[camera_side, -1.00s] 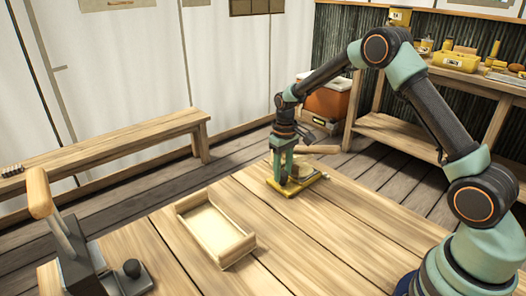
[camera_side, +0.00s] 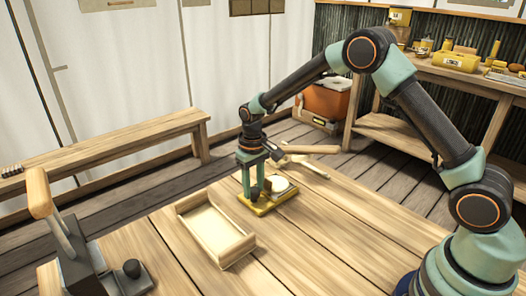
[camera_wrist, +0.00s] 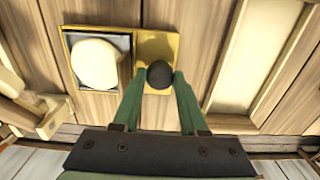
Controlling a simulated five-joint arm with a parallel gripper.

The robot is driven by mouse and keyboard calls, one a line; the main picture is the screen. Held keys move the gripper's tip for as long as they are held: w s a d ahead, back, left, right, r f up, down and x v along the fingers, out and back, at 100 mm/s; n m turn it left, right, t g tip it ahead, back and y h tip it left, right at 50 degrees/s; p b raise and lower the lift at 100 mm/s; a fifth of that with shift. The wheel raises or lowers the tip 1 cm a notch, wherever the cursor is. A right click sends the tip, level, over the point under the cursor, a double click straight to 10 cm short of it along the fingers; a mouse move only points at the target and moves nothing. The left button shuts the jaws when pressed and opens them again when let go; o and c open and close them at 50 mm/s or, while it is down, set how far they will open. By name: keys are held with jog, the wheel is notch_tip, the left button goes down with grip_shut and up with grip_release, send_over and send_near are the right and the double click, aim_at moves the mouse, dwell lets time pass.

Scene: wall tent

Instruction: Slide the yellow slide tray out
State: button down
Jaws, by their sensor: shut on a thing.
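The yellow slide tray (camera_side: 265,208) lies flat on the table. In the wrist view, the yellow tray (camera_wrist: 150,48) has a dark round knob (camera_wrist: 160,73) at its right end and a dark square recess with a pale round piece (camera_wrist: 95,64) at its left. The pale piece also shows in the side view (camera_side: 277,185). My gripper (camera_side: 255,193) points down at the tray's left end. In the wrist view, the green fingers of my gripper (camera_wrist: 159,80) are closed on the knob from both sides.
An open pale wooden box (camera_side: 236,252) stands just left of and nearer than the tray. A mallet-like wooden piece (camera_side: 311,149) lies behind the tray. A dark metal tool with a wooden handle (camera_side: 41,192) stands at the near left.

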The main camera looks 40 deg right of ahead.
jog(key=c, duration=0.7)
grip_release()
jog(key=shift+r, duration=0.15)
jog(key=shift+r, duration=6)
jog(key=s+d+r+t, duration=0.3)
jog(key=s+r, duration=0.7)
jog(key=s+t, duration=0.1)
jog(key=s, duration=0.2)
jog(key=s+d, duration=0.1)
jog(key=s, duration=0.3)
jog(key=s+f+t, duration=0.1)
jog(key=s, duration=0.2)
jog(key=shift+s+d+f+t, duration=0.1)
jog(key=shift+s+d+t, duration=0.1)
jog(key=shift+s+t, duration=0.1)
